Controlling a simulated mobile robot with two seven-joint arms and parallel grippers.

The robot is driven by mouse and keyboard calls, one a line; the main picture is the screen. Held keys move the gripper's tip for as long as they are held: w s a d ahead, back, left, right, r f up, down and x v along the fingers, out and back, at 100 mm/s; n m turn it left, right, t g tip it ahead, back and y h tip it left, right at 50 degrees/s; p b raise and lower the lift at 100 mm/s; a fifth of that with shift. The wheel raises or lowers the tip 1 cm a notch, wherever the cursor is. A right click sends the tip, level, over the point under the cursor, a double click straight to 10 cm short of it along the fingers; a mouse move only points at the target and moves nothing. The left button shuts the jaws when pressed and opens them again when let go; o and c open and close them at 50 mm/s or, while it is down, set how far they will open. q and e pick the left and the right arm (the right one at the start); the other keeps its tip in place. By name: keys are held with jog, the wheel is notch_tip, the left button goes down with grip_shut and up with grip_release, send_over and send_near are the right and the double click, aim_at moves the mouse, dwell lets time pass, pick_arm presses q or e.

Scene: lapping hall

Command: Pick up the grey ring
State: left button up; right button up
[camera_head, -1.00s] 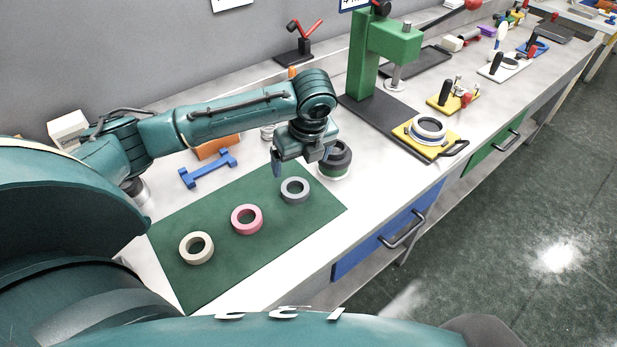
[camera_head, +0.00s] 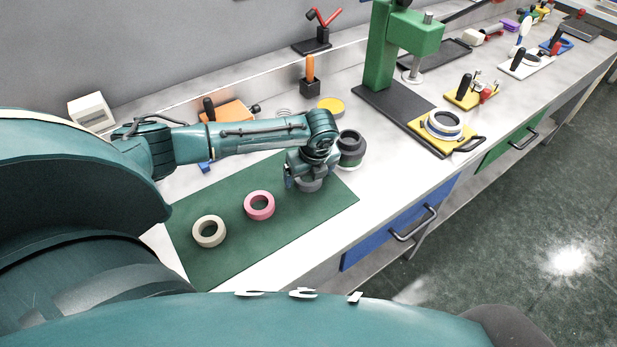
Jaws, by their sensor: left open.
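The grey ring (camera_head: 309,185) lies on the green mat (camera_head: 232,265) at its right end, mostly hidden under my left gripper. My left gripper (camera_head: 305,184) points down right over the ring, with its fingers low near the mat. It is open; I cannot see whether the fingers touch the ring. A pink ring (camera_head: 248,207) and a cream ring (camera_head: 199,236) lie on the mat to the left. My right gripper does not show.
A dark round pot (camera_head: 351,146) stands close behind the gripper to the right. A green press (camera_head: 381,60) and a yellow board (camera_head: 432,143) with rings stand farther right. An orange-handled tool (camera_head: 310,75) stands behind. The mat's front left is clear.

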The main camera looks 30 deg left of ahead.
pick_arm(q)
jog(key=shift+c, duration=0.4)
jog(key=c, duration=1.1)
jog(key=shift+r, duration=0.1)
notch_tip(320, 180, up, 10)
jog(key=s+d+r+n+g, duration=0.1)
jog(key=s+d+r+n, duration=0.1)
jog(key=n, duration=0.6)
jog(key=s+d+r+n+g+h, duration=0.1)
jog(key=s+d+r+n+g, duration=0.1)
jog(key=s+d+n, duration=0.3)
jog(key=s+d+r+n+g+h, duration=0.1)
jog(key=s+d+r+n, duration=0.2)
jog(key=n, duration=0.8)
jog(key=shift+s+d+r+n+g, duration=0.1)
jog(key=shift+s+d+n+g, duration=0.05)
jog(key=shift+d+n+g, duration=0.2)
